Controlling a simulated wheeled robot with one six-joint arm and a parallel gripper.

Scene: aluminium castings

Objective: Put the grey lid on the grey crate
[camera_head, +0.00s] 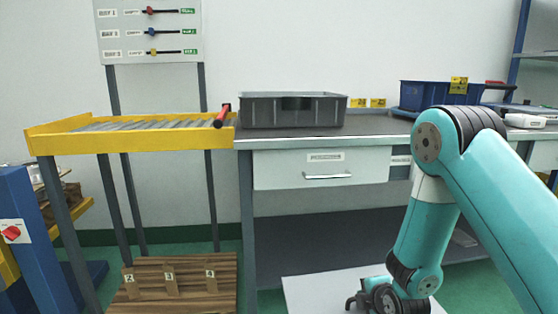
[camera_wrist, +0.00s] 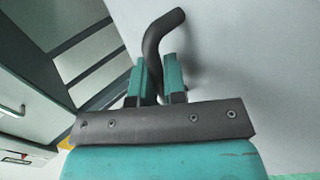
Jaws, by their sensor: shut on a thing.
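My gripper (camera_wrist: 160,82) is shut on a dark bent handle (camera_wrist: 157,45) in the wrist view. Its teal fingers lie on both sides of the handle. The handle stands against a flat pale grey panel, which I take for the grey lid (camera_wrist: 250,65). In the head view the lid (camera_head: 315,291) shows at the bottom, low in front of the bench, partly hidden by my gripper (camera_head: 372,302) and cut off by the frame.
The workbench (camera_head: 300,143) has a drawer below its top. A yellow-framed roller rack (camera_head: 130,137) adjoins it on the left, with a red handle near the crate. A blue crate (camera_head: 430,94) stands farther right. Bench top between the crates is mostly clear.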

